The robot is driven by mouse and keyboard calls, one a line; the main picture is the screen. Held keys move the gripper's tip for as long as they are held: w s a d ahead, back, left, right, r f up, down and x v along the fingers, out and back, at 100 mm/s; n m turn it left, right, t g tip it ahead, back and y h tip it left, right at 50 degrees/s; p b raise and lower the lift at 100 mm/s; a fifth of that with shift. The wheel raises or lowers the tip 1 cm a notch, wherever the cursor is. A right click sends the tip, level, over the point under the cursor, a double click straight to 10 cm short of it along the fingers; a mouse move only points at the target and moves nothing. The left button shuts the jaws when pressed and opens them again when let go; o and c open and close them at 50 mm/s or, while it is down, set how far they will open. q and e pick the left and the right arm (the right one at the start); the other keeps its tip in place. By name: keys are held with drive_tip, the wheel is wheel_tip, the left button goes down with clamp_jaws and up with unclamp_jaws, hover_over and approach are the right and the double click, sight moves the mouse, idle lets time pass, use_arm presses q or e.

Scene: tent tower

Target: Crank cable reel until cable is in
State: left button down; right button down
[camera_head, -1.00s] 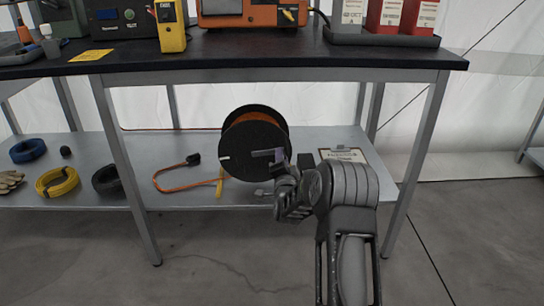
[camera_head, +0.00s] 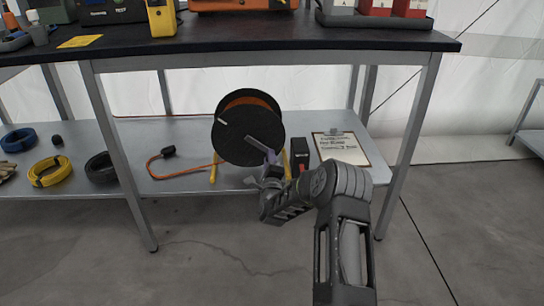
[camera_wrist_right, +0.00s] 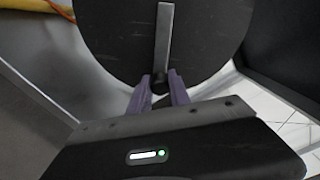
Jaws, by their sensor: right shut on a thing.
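The cable reel (camera_head: 232,137) is a black-sided drum with orange cable on it, standing on a yellow stand (camera_head: 214,168) on the lower shelf. An orange cable (camera_head: 187,170) runs from it leftward along the shelf and bends back to a black plug (camera_head: 169,151). A grey crank arm (camera_head: 262,147) slants down to the right across the reel's face. My right gripper (camera_head: 271,162) is shut on the crank's knob; in the right wrist view its purple fingers (camera_wrist_right: 159,92) are on both sides of the dark knob (camera_wrist_right: 159,80). My left gripper is out of view.
The lower shelf (camera_head: 190,185) also holds a clipboard (camera_head: 349,150), a black-and-red item (camera_head: 301,155) beside the reel, and blue (camera_head: 20,140), yellow (camera_head: 49,171) and black (camera_head: 100,167) coils. The dark worktop (camera_head: 260,45) overhangs the reel. Metal table legs (camera_head: 122,160) stand in front.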

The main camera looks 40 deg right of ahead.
drive_tip(key=shift+w+a+f+m, duration=0.1)
drive_tip(key=shift+a+f+m, duration=0.1)
drive_tip(key=shift+m, duration=0.2)
drive_tip(key=c, duration=1.2)
unclamp_jaws()
drive_tip(key=p+v, duration=0.3)
drive_tip(key=v, duration=0.4)
drive_tip(key=shift+s+a, duration=0.25)
drive_tip(key=shift+s, duration=0.05)
drive_tip(key=shift+c, duration=0.2)
